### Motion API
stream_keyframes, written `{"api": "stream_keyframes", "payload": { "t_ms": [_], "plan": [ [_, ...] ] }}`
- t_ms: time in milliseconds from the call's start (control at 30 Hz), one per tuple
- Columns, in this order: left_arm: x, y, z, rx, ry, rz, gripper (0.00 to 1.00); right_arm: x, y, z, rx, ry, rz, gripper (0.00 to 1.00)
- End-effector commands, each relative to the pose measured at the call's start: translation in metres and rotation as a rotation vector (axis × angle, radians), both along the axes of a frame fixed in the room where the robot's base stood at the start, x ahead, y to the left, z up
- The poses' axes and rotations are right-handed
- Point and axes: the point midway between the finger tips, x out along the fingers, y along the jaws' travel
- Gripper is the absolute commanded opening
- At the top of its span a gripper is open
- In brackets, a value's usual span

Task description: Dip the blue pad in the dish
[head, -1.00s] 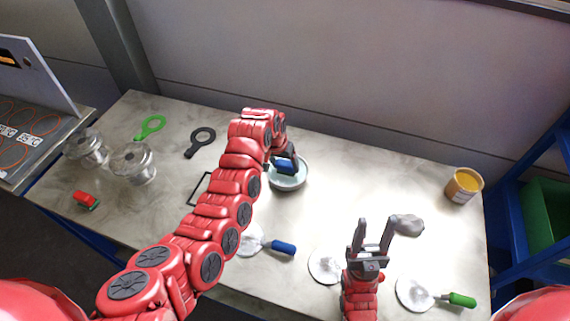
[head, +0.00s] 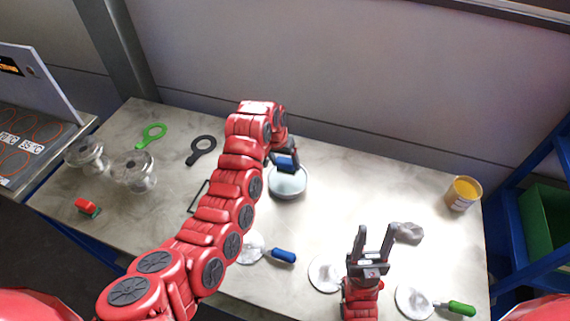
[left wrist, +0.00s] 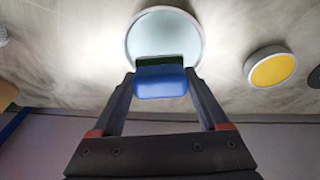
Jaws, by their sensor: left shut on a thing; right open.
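My left gripper (left wrist: 160,88) is shut on the blue pad (left wrist: 160,82), a blue block with a dark green face on its far side. In the head view the pad (head: 286,162) is over the back part of the dish (head: 289,184), a round, shallow, pale grey-blue vessel on the table. The pad appears to be above the dish; any contact cannot be made out. The dish also shows behind the pad in the left wrist view (left wrist: 165,30). My right gripper (head: 375,243) is open and empty near the front of the table.
Two clear flanged vessels (head: 133,172) and a red clip (head: 86,207) are at left. Green (head: 153,135) and black (head: 202,146) ring tools lie behind. White discs, blue (head: 283,256) and green (head: 461,308) handles and a grey lump (head: 408,232) are in front. A yellow-filled jar (head: 463,193) stands right.

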Motion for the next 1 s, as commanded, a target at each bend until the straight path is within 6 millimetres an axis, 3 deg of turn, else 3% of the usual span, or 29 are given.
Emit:
{"api": "stream_keyframes", "payload": {
  "t_ms": [567, 1000],
  "plan": [
    [0.0, 0.0, 0.001, 0.0, 0.0, 0.0, 0.32, 0.0, 0.0, 0.0, 0.0, 0.0, 0.0, 0.5],
    [0.0, -0.001, 0.038, 0.0, -0.001, -0.001, 0.32, 0.0, 0.0, -0.002, 0.0, 0.0, 0.0, 0.5]
  ]
}}
